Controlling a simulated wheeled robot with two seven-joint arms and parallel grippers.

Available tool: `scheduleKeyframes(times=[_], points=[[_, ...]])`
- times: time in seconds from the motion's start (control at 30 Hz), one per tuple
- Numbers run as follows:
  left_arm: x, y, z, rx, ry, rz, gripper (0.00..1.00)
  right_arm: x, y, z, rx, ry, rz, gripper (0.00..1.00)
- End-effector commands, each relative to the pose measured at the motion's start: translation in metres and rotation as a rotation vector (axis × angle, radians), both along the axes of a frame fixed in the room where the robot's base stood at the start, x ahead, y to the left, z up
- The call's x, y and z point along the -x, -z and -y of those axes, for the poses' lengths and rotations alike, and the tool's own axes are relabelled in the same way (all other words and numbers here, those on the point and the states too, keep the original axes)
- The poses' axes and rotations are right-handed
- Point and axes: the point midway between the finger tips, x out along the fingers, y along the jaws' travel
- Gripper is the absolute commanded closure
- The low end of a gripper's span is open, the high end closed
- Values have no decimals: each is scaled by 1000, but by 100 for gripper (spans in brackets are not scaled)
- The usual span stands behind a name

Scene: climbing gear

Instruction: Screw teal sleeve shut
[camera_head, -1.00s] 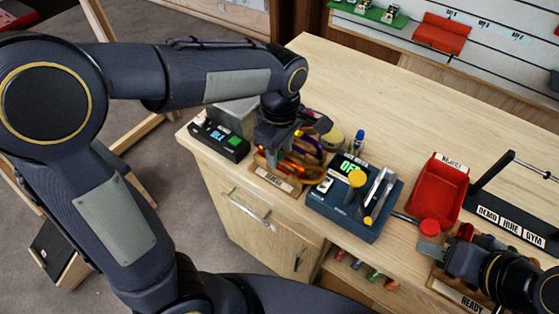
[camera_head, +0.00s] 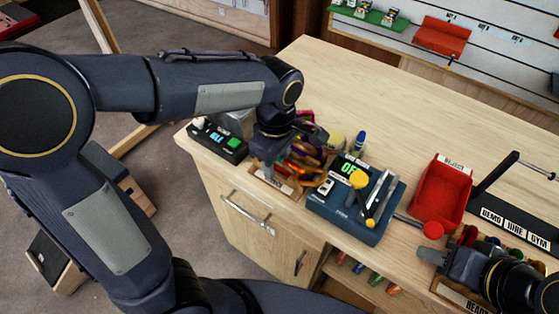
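My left gripper (camera_head: 270,165) points down into a wooden tray (camera_head: 268,182) with several coloured carabiners (camera_head: 303,168), orange and purple among them. The gripper hides part of the tray, and I cannot tell whether its fingers hold anything. I cannot make out a teal sleeve; it may be hidden or too small. My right gripper (camera_head: 432,256) is at the lower right, beside a second wooden tray (camera_head: 455,294) labelled "READY" with coloured gear (camera_head: 468,236) behind the gripper. Whether its fingers are open or shut is unclear.
A blue test device (camera_head: 340,219) with a yellow knob stands between the grippers. A black box (camera_head: 217,140) with a green button is left of the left gripper. A red bin (camera_head: 440,195) and a black stand (camera_head: 500,208) are at right. The bench's back is clear.

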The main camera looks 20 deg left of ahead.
Motion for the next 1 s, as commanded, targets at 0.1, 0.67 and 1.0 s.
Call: scheduleKeyframes(times=[0.1,0.67,1.0], points=[[3,0,-1,0,1,0,60,0,0,0,0,0,0,64],[6,-8,-2,0,0,0,60,0,-8,0,0,0,0,64],[6,-20,-2,0,0,0,60,0,-18,0,0,0,0,64]])
